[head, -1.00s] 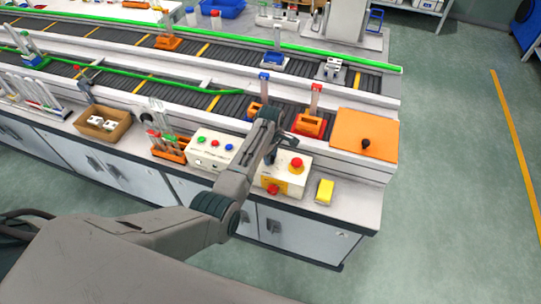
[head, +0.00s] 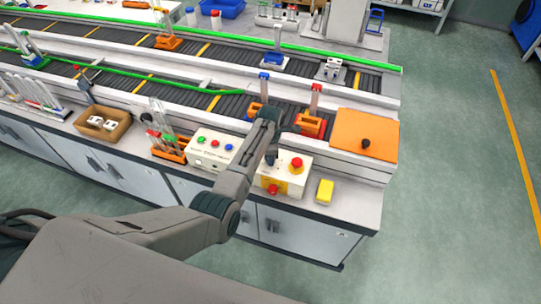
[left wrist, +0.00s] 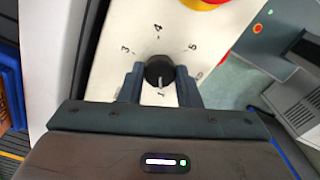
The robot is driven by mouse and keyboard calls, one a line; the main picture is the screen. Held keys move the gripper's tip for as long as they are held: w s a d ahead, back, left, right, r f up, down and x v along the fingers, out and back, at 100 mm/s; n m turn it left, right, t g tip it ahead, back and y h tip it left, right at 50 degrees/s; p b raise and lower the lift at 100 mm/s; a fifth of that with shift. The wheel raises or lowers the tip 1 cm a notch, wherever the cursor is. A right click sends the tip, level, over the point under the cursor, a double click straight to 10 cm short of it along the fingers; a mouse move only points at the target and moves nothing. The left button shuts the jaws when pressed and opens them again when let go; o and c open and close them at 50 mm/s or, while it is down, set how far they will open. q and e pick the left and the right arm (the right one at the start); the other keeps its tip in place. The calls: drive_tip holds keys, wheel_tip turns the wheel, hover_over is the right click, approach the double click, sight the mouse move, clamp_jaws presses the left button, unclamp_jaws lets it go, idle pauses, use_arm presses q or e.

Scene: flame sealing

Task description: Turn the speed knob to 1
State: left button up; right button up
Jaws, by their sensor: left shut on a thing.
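The black speed knob (left wrist: 159,71) sits on a cream panel (left wrist: 110,60) with printed numbers, of which 3, 4 and 5 read clearly. Its white pointer line points down in the left wrist view, toward a small mark that looks like a 1. My left gripper (left wrist: 160,82) is shut on the knob, one finger on each side. In the head view, my left gripper (head: 270,158) is at the control box (head: 290,178) with the red buttons, and its arm hides the knob there.
A red emergency button (head: 296,164) stands close right of my gripper. A yellow block (head: 325,191) lies further right. A cream button box (head: 208,150) is on the left. An orange plate (head: 350,128) and conveyor lie behind.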

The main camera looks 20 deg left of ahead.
use_arm(q)
drive_tip(key=shift+w+r, duration=0.1)
idle(0.3)
drive_tip(key=o, duration=1)
drive_tip(key=shift+c, duration=0.2)
wheel_tip(320, 180, up, 11)
drive_tip(key=b, duration=0.3)
